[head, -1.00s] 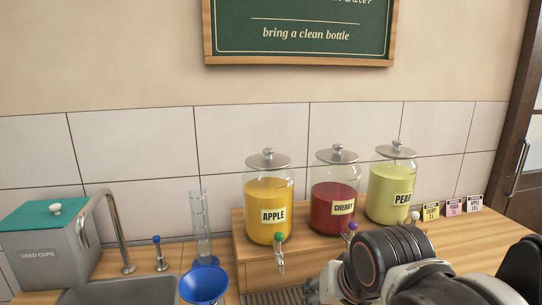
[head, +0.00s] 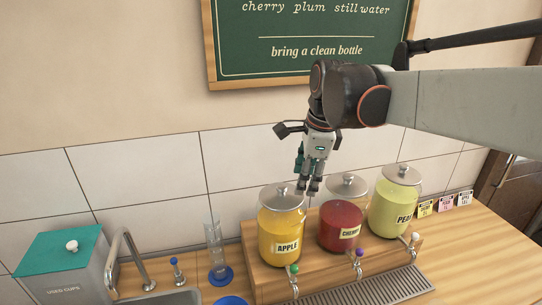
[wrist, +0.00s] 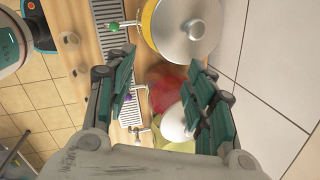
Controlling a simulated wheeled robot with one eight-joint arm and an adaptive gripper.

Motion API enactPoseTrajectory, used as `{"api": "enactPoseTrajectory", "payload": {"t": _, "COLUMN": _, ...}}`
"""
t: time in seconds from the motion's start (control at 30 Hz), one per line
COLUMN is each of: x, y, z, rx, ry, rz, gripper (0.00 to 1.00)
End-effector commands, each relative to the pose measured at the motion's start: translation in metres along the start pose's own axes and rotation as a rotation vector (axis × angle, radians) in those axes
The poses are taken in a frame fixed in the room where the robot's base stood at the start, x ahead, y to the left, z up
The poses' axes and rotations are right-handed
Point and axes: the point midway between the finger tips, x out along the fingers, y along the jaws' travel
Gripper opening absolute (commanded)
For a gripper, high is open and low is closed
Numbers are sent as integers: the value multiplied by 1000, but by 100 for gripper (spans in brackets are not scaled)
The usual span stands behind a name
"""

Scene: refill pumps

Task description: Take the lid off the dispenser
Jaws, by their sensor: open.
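Three glass dispensers with metal knobbed lids stand in a row on a wooden stand: yellow APPLE (head: 281,222), red CHERRY (head: 340,222) and pale green PEAR (head: 394,205). The APPLE lid (head: 282,195), CHERRY lid (head: 347,186) and PEAR lid (head: 399,174) are all on. My gripper (head: 309,191) points down, open and empty, around lid height near the gap between APPLE and CHERRY. In the wrist view, the APPLE lid (wrist: 192,40) lies above the open fingers (wrist: 162,80). Red CHERRY (wrist: 168,84) shows between them, partly hidden by the right finger.
A slotted drip tray (head: 365,288) lies before the taps. A clear measuring cylinder (head: 216,250), a faucet (head: 130,262) and a used-cups bin (head: 68,270) stand to the left. Small cards (head: 445,205) stand at the right.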

Motion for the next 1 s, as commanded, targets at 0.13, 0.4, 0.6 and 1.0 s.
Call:
{"api": "enactPoseTrajectory", "payload": {"t": 0.13, "x": -32, "y": -32, "z": 20, "rx": 193, "ry": 3, "rz": 51, "gripper": 49}}
{"api": "enactPoseTrajectory", "payload": {"t": 0.4, "x": -50, "y": -63, "z": 43, "rx": 444, "ry": 21, "rz": 113, "gripper": 49}}
{"api": "enactPoseTrajectory", "payload": {"t": 0.6, "x": -45, "y": -69, "z": 47, "rx": 502, "ry": 27, "rz": 125, "gripper": 49}}
{"api": "enactPoseTrajectory", "payload": {"t": 1.0, "x": 23, "y": -60, "z": 47, "rx": 501, "ry": 27, "rz": 125, "gripper": 49}}
